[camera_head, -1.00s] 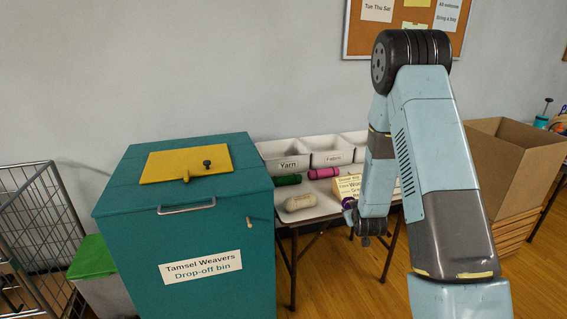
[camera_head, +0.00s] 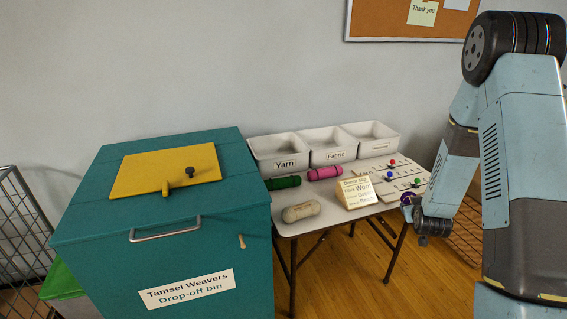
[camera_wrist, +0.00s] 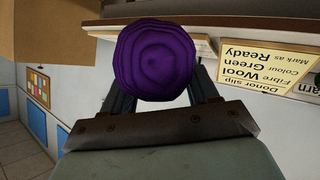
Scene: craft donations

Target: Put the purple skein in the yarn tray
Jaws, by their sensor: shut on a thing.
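The purple skein (camera_wrist: 153,60) shows end-on between the two fingers of my gripper (camera_wrist: 160,88) in the wrist view. My gripper is shut on it. In the head view only a small purple part of the skein (camera_head: 407,200) shows beside my gripper (camera_head: 412,212), off the table's right front side. The yarn tray (camera_head: 278,151) is a white open bin labelled "Yarn" at the back left of the table. My gripper is to the right of it and nearer to me. The tray's floor is mostly hidden.
A fabric tray (camera_head: 329,146) and a third white tray (camera_head: 371,139) stand beside the yarn tray. Green (camera_head: 284,183), pink (camera_head: 325,172) and beige (camera_head: 301,211) skeins lie in front. A donor slip (camera_head: 356,192) and boards with coloured knobs (camera_head: 401,180) are right. A teal drop-off bin (camera_head: 165,235) stands left.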

